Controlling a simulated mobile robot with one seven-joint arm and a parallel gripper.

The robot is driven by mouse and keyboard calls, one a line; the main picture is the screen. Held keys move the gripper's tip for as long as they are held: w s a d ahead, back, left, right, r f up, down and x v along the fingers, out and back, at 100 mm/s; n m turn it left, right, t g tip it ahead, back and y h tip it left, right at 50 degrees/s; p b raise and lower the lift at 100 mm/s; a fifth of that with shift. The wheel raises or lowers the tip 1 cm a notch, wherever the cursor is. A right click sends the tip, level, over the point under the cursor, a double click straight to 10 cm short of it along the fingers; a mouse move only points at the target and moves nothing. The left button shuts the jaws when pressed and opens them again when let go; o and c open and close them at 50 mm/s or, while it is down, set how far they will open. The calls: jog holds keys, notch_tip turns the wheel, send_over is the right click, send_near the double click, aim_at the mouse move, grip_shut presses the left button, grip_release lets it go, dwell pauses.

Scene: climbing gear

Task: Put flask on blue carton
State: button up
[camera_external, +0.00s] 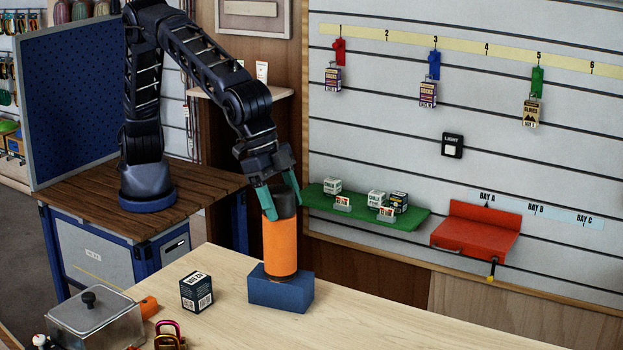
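The flask (280,245) is an orange cylinder with a dark cap, and it is upright. Its base is over the top of the blue carton (280,296), a low box on the light wooden table. It appears to touch the carton, though a very small gap cannot be ruled out. My gripper (284,204) reaches down from above, with one teal finger on each side of the flask's dark cap. The fingers look closed against the cap. The far contact side is partly hidden.
The table (400,325) is clear to the right. A green shelf (365,211) and red tray (474,238) are on the wall behind.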

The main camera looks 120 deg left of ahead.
jog(key=shift+o, duration=0.9)
jog(key=shift+r, duration=0.2)
jog(key=v, duration=1.2)
jog(key=s+a+r, duration=0.3)
jog(key=s+a, duration=0.8)
jog(key=a, duration=0.2)
jog(key=s+a+r, duration=0.3)
jog(key=s+a, duration=0.8)
jog(key=a, duration=0.1)
jog(key=s+a+f, duration=0.3)
jog(key=s+f, duration=0.1)
jog(key=s, duration=0.5)
jog(key=s+a+f, duration=0.3)
jog(key=s+f, duration=0.1)
jog(key=s, duration=0.6)
jog(key=s+a+f, duration=0.3)
jog(key=s+a, duration=0.1)
jog(key=s, duration=0.5)
jog(key=shift+s+f, duration=0.3)
jog(key=shift+f, duration=0.1)
